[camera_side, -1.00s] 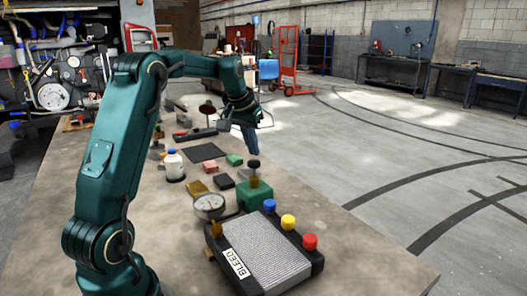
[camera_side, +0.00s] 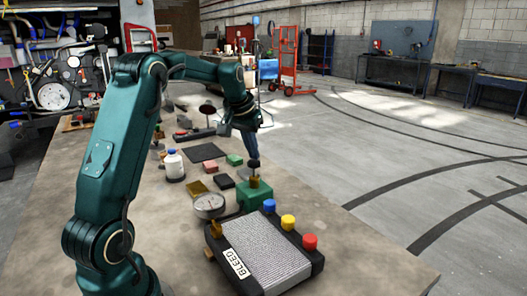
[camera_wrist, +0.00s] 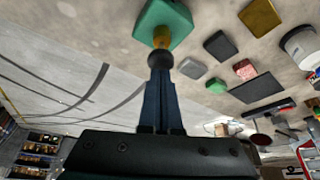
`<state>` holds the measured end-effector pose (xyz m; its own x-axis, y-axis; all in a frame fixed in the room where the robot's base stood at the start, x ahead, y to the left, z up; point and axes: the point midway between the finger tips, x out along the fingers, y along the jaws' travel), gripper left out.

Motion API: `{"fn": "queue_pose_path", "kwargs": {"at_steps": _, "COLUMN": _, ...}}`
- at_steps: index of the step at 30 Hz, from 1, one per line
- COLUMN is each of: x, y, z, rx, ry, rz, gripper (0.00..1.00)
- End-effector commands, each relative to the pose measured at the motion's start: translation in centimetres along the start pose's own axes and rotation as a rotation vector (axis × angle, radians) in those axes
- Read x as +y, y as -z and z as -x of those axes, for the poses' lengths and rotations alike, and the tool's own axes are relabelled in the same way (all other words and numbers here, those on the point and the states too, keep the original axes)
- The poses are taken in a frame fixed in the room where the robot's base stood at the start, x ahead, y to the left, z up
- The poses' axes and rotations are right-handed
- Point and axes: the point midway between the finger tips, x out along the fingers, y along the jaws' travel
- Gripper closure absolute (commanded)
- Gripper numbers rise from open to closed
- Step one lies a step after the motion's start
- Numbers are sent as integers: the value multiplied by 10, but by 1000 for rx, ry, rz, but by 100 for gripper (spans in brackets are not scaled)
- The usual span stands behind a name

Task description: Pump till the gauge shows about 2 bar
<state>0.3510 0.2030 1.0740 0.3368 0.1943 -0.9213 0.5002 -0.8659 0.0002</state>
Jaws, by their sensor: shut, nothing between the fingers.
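The pump is a green block (camera_side: 256,197) with a brass stem and a dark round knob (camera_side: 253,163) on top. My gripper (camera_side: 255,155) is shut and empty, pointing down with its fingertips at the knob, seemingly touching it. In the wrist view my fingertips (camera_wrist: 160,72) meet the dark knob (camera_wrist: 160,59) above the green block (camera_wrist: 165,17). The round white gauge (camera_side: 209,204) stands left of the pump; its needle is too small to read.
A ribbed block marked BLEED (camera_side: 265,252) with blue, yellow and red caps is in front. A white bottle (camera_side: 174,165), a dark mat (camera_side: 202,152) and small red, green, black and brass blocks lie behind and left of the pump. The bench's right front is bare.

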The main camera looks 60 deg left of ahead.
Motion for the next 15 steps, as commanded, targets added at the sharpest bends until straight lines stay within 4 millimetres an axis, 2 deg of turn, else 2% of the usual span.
{"fn": "queue_pose_path", "kwargs": {"at_steps": 15, "x": 0, "y": -8, "z": -19, "rx": -3, "ry": 0, "rz": 0, "gripper": 100}}
